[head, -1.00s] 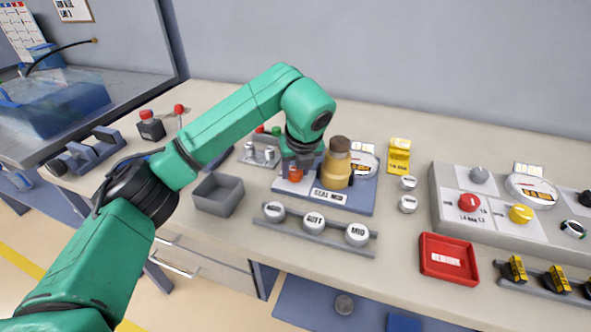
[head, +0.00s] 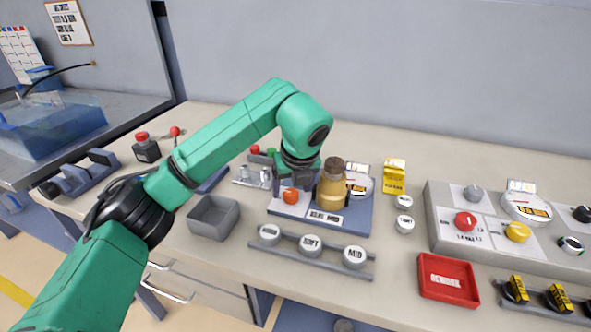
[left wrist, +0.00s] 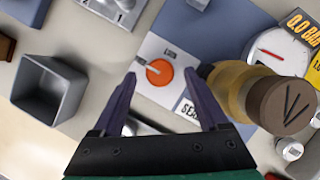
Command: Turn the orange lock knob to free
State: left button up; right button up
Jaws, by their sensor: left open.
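The orange lock knob (head: 291,196) sits on the white plate at the left of the blue-grey fixture base (head: 350,222). In the left wrist view the round knob (left wrist: 160,73) has a pale mark toward its left side; the small lettering around it is too small to read surely. My left gripper (head: 295,182) is just above and behind the knob in the head view, open and empty. In the left wrist view its two dark fingertips (left wrist: 160,78) lie on either side of the knob, apart from it. My right gripper is not in view.
A grey open box (head: 214,218) is at left. A red tray (head: 448,278) is at right.

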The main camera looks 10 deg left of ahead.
pick_arm(q)
jog(key=p+v, duration=0.1)
jog(key=v, duration=1.2)
jog(key=shift+d+f, duration=0.1)
